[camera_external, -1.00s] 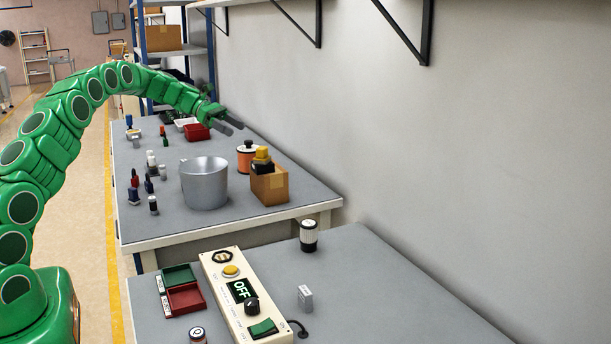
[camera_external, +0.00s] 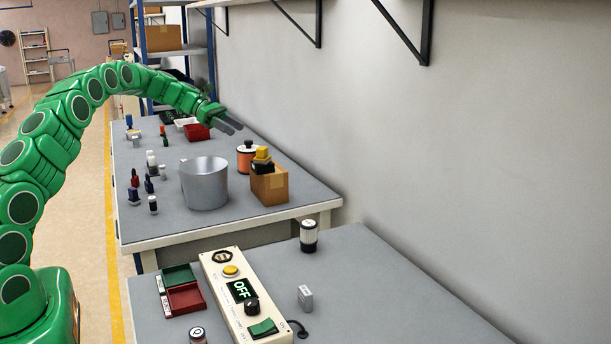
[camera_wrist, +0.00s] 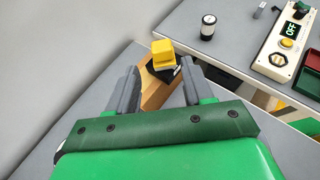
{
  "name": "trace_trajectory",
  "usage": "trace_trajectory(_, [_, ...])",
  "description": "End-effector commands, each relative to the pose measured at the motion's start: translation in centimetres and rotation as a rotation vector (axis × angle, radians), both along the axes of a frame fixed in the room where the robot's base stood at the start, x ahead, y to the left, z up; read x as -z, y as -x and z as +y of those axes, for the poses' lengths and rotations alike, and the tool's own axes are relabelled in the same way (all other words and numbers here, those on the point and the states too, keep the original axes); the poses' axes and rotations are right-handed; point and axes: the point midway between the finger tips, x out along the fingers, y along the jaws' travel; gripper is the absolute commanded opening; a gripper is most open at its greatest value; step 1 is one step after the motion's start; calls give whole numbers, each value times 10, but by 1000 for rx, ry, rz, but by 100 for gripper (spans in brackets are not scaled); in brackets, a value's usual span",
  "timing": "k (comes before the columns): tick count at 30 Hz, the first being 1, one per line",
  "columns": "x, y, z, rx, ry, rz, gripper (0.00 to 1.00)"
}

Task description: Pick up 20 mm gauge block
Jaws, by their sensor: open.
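A small light-grey upright block (camera_external: 305,298), which looks like the gauge block, stands on the near grey table (camera_external: 360,270), right of the control panel. Its size marking is too small to read. In the wrist view a small grey piece (camera_wrist: 259,10) at the top edge appears to be the same block. My gripper (camera_external: 233,127) is raised over the far table near the wall, well away from the block. In the wrist view its two dark fingers (camera_wrist: 157,88) are apart, with nothing held between them.
The control panel (camera_external: 241,290) reads OFF; red and green trays (camera_external: 186,298) lie left of it. A black-and-white cylinder (camera_external: 308,236) stands behind the block. Right of the block is clear.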

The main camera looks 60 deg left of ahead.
Motion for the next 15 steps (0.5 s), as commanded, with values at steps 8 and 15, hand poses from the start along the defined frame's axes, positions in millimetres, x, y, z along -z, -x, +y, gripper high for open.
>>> trace_trajectory(8, [2,-5,-10,20,0,-2,51])
trace_trajectory(15, [24,-44,-106,189,2,-24,51])
